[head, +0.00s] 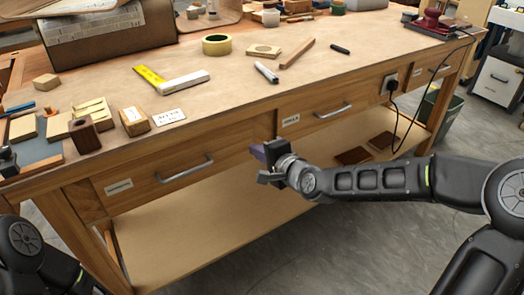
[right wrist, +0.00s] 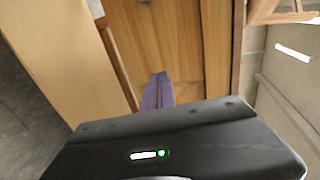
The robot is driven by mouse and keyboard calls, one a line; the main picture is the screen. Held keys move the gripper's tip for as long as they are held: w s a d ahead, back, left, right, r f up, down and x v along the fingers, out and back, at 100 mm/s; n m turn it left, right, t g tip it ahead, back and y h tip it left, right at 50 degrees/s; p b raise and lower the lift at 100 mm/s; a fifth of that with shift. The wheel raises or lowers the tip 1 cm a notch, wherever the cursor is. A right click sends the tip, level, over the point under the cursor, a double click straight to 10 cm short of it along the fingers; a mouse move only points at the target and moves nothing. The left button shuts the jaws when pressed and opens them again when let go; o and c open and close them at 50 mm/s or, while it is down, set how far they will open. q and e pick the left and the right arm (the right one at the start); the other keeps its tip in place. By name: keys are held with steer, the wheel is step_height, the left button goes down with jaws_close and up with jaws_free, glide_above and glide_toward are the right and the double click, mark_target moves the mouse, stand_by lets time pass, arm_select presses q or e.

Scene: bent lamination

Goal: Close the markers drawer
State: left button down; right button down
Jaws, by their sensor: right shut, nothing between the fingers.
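The workbench has a left drawer (head: 150,180) with a bar handle and a white label, and a middle drawer (head: 320,118) with its own label and handle. The labels are too small to read surely, so I cannot tell which is the markers drawer. No drawer stands far out; a small gap is hard to judge. My right gripper (head: 258,152) is shut and empty, at the right end of the left drawer's front. In the right wrist view its purple fingers (right wrist: 157,92) point at a wooden front (right wrist: 155,45); contact is unclear. My left gripper is not in view.
The benchtop (head: 225,95) holds tape (head: 216,45), a marker (head: 266,72), wood blocks and a yellow-and-white square (head: 172,80). A lower shelf (head: 190,240) runs below the drawers. A black cable (head: 395,120) hangs at the right from a socket.

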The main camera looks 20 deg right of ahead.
steer(key=p+v, duration=0.1)
steer(key=v, duration=0.1)
steer(key=shift+s+d, duration=0.15)
steer(key=shift+s, duration=0.2)
steer(key=shift+f, duration=0.1)
